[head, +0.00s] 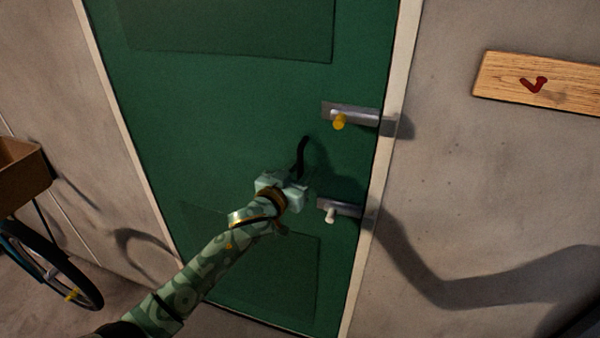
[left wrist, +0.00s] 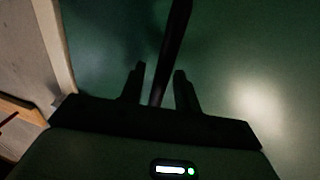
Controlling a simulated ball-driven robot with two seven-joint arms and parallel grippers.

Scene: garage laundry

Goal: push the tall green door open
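The tall green door (head: 230,110) fills the middle of the head view and looks shut in its pale frame (head: 383,150). A dark curved handle (head: 303,150) shows on the door just above my left gripper (head: 290,188). In the left wrist view, my left gripper's two fingers (left wrist: 158,70) stand apart, with a dark bar (left wrist: 175,30), apparently the handle, running between them. I see gaps beside the bar, and contact cannot be told. An upper bolt (head: 362,116) with a yellow knob and a lower bolt (head: 345,209) with a pale knob sit at the door's right edge. My right gripper is not in view.
A wooden sign (head: 540,84) with a red mark hangs on the wall right of the door. At the left are a brown box (head: 22,175) and a wheel (head: 50,262). Bare wall (head: 480,180) flanks the door. My arm's shadow falls there.

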